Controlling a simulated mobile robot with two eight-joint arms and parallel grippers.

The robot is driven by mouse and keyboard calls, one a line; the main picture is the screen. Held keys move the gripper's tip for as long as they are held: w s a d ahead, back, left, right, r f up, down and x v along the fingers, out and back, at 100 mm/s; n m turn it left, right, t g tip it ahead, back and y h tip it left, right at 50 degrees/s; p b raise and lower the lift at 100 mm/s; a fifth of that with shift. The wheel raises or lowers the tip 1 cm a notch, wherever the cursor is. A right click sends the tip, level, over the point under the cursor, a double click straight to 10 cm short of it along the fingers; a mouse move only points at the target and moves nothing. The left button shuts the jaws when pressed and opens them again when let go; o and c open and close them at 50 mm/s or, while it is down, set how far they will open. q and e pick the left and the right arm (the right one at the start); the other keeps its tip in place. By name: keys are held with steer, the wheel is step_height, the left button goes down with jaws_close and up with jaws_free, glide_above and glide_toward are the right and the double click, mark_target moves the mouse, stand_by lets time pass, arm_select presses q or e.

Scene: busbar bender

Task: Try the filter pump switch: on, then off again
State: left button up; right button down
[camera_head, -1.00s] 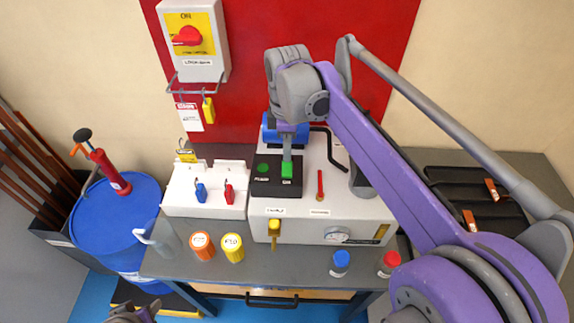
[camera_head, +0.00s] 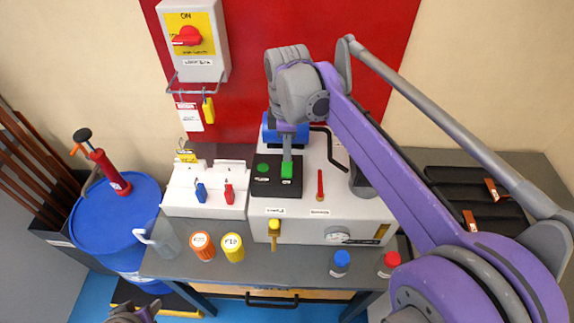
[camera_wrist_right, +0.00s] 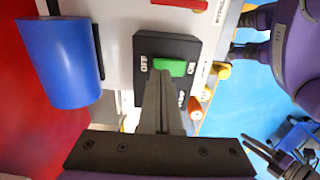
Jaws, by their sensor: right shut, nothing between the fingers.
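The pump switch is a black box (camera_head: 262,188) on top of the white machine, with a green rocker (camera_head: 287,171). In the right wrist view the green rocker (camera_wrist_right: 176,67) lies between the marks OFF on the left and ON on the right. My right gripper (camera_head: 287,155) is shut and empty, pointing down at the rocker. In the wrist view its fingertips (camera_wrist_right: 159,78) overlap the rocker's lower edge, toward the OFF side. I cannot tell whether they touch it or which side is pressed in. My left gripper (camera_head: 135,314) is only partly in view at the bottom left.
Orange (camera_head: 202,246) and yellow (camera_head: 232,247) jars stand in front. A blue cylinder (camera_wrist_right: 62,62) is beside the switch. A red-handled isolator (camera_head: 187,37) hangs on the wall.

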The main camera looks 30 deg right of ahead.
arm_select(q)
steer(key=shift+s+f+b, duration=0.2)
steer(key=shift+f+b, duration=0.25)
steer(key=shift+f, duration=0.15)
arm_select(e)
steer(key=shift+f, duration=0.9)
steer(key=shift+r, duration=0.1)
steer(key=shift+r+p, duration=1.9)
steer(key=shift+r, duration=1.6)
arm_select(q)
steer(key=w+r, duration=0.1)
steer(key=r, duration=0.2)
steer(key=w+r, duration=0.1)
steer(key=r, duration=0.1)
steer(key=shift+w+r, duration=0.2)
steer(key=shift+w, duration=0.1)
arm_select(e)
steer(key=shift+f, duration=0.1)
arm_select(q)
steer(key=shift+s, duration=0.15)
arm_select(e)
steer(key=shift+s, duration=0.1)
